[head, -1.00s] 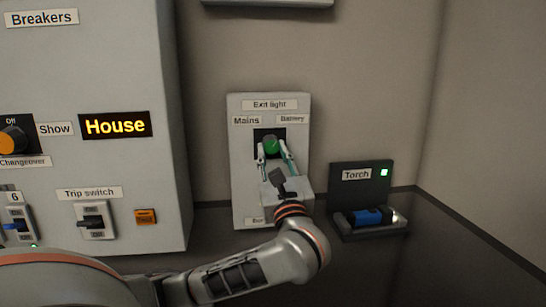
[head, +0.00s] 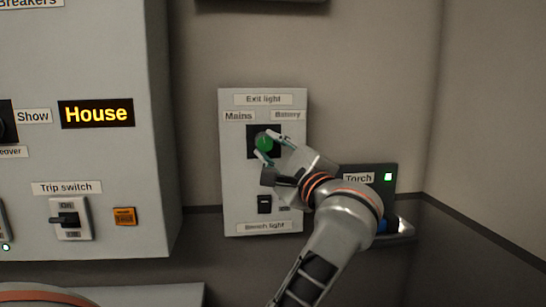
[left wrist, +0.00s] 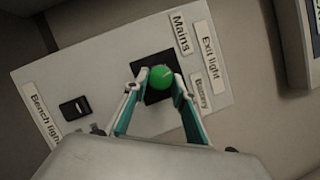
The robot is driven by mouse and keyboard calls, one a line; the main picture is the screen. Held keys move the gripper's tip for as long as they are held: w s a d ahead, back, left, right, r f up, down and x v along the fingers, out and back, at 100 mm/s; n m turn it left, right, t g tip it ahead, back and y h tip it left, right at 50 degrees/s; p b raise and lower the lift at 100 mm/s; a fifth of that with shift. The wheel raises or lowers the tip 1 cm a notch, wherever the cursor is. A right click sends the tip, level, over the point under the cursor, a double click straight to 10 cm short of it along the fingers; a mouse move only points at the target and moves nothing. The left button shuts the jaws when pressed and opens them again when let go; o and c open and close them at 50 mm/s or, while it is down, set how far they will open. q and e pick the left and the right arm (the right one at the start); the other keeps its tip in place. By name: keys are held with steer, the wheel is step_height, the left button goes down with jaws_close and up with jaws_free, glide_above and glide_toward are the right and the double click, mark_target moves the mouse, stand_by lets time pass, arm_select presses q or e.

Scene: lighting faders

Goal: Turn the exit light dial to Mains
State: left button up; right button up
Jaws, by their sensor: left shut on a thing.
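The exit light dial (head: 264,143) is a round green knob on a dark square plate. It sits on a pale panel (head: 233,180), below the Mains label (head: 239,116) at left and the Battery label (head: 288,115) at right. My left gripper (head: 270,146) comes from the lower right and is shut on the dial, one finger on each side. The left wrist view shows the green dial (left wrist: 161,77) between the two fingertips. I cannot tell which label the dial points to. My right gripper is not in view.
A bench light switch (head: 264,204) sits low on the same panel. The torch holder (head: 375,177) stands right of it, partly behind my arm. The breaker cabinet (head: 150,190) with the trip switch (head: 69,219) is at left. The dark bench (head: 430,260) is clear at right.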

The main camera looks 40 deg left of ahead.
arm_select(q)
steer(key=n+b, duration=0.1)
steer(key=n, duration=0.2)
steer(key=n+g+h+b, duration=0.1)
steer(key=n, duration=0.2)
steer(key=shift+r+g+h, duration=0.2)
steer(key=shift+g+h, duration=0.1)
stand_by(0.4)
steer(key=o, duration=1.1)
steer(key=shift+r, duration=0.1)
steer(key=v, duration=0.7)
steer(key=shift+d, duration=0.3)
